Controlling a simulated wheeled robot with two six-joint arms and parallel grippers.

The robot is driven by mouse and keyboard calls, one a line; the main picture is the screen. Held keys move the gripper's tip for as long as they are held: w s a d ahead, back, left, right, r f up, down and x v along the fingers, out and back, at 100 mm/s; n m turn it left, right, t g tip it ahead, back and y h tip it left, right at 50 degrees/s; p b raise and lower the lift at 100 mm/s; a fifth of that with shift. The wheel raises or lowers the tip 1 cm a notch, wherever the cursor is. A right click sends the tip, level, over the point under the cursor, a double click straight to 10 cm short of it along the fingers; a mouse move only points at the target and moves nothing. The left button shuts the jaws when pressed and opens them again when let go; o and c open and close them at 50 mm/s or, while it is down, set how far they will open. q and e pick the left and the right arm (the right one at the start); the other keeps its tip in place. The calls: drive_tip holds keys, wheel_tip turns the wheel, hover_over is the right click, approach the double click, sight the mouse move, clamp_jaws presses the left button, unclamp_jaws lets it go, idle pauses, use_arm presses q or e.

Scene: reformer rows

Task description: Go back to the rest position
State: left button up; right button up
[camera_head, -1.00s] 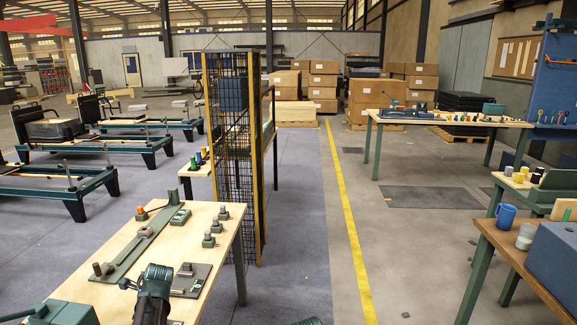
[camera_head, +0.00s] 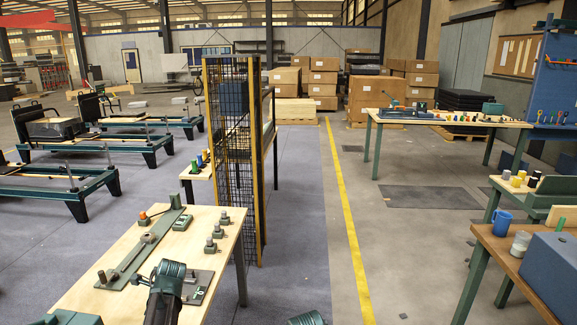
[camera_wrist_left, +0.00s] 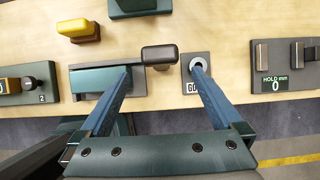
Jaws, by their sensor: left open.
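My left gripper (camera_wrist_left: 162,70) is open in the left wrist view, its two blue fingers apart with nothing held between them. The fingers reach over a pale wooden bench top (camera_wrist_left: 215,20). Near the left fingertip is a dark teal block (camera_wrist_left: 92,80), with a black-capped lever (camera_wrist_left: 160,54) beside it. Near the right fingertip is a small grey plate with a round ring (camera_wrist_left: 196,63), its label partly hidden. In the head view, part of my left arm shows over the near bench (camera_head: 95,290), and its fingers cannot be made out.
In the head view, a wire-mesh guard (camera_head: 232,160) stands behind the bench. A brown table (camera_head: 520,258) with a blue mug (camera_head: 501,221) is at right.

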use_arm(q)
drive_tip(key=b+x, duration=0.9)
drive_tip(key=x, duration=0.2)
drive_tip(key=shift+d+f, duration=0.1)
drive_tip(key=shift+f, duration=0.1)
drive_tip(key=shift+d, duration=0.2)
drive_tip(key=d+y+b, duration=0.1)
drive_tip(key=y+b, duration=0.1)
drive_tip(key=b, duration=0.2)
drive_tip(key=d+y+b, duration=0.1)
drive_tip(key=y+b, duration=0.2)
drive_tip(key=b, duration=0.1)
drive_tip(key=d+f+y+b, duration=0.1)
drive_tip(key=y+b, duration=0.1)
drive_tip(key=b, duration=0.1)
drive_tip(key=shift+s+d+t+y+b, duration=0.15)
drive_tip(key=shift+d+t+y+b, duration=0.15)
drive_tip(key=shift+t+b, duration=0.1)
drive_tip(key=shift+d+y+b, duration=0.15)
drive_tip(key=shift+y+b, duration=0.35)
drive_tip(key=shift+b, duration=0.3)
drive_tip(key=shift+r, duration=0.1)
